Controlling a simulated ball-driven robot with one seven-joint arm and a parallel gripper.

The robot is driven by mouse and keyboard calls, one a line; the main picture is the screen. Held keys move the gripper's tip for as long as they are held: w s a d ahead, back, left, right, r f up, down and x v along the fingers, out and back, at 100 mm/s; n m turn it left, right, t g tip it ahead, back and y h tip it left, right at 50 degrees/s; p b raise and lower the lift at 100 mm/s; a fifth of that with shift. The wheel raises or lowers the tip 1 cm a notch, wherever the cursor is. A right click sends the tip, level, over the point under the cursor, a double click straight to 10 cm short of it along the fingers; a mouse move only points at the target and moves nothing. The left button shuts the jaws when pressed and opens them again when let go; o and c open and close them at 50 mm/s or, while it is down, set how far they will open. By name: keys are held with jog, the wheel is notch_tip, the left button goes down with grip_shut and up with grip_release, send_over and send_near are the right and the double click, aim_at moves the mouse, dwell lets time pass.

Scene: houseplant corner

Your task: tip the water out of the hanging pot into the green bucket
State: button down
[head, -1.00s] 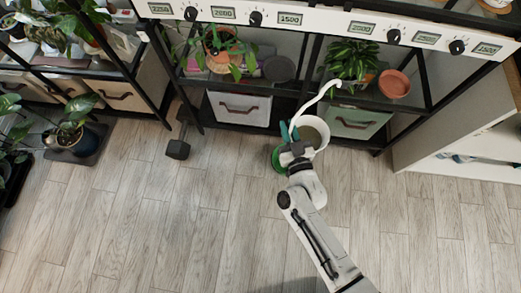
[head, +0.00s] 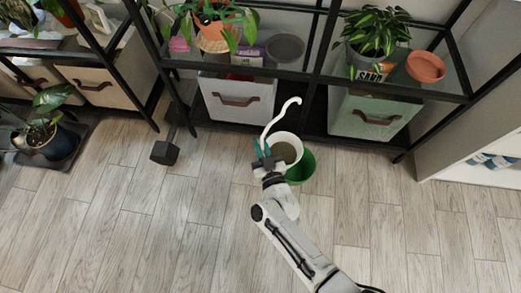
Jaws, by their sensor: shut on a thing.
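The hanging pot (head: 287,145) is white with a curved white hook that rises behind it. A dull brownish-grey fill shows inside; I cannot tell how much of it is water. My gripper (head: 265,156) has teal fingers and is shut on the hanging pot at its left side. The pot looks about upright. The green bucket (head: 303,167) is on the floor, partly hidden behind the pot and my gripper; its right part and some of its inside show. The pot overlaps the bucket's upper left in this view, and I cannot tell the height between them.
A black shelf rack stands behind, with a white bin (head: 236,100) and a green bin (head: 372,117) on its bottom shelf. A potted plant (head: 50,135) stands far left. The wooden floor in front is clear.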

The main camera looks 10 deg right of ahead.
jog(key=f+b, duration=0.1)
jog(key=d+f+m+b, duration=0.1)
jog(key=b, duration=0.1)
jog(key=shift+w+f, duration=0.1)
jog(key=shift+f, duration=0.05)
jog(key=w+d+r+m+b, duration=0.1)
jog(key=d+r+m+b, duration=0.2)
jog(key=d+m, duration=0.3)
jog(key=d+r+m+b, duration=0.3)
jog(key=d+m+b, duration=0.3)
jog(key=d, duration=0.3)
jog(key=shift+w+d+r+m, duration=0.35)
jog(key=shift+d+r+m, duration=0.05)
jog(key=shift+m, duration=0.3)
dwell(0.5)
dwell(2.3)
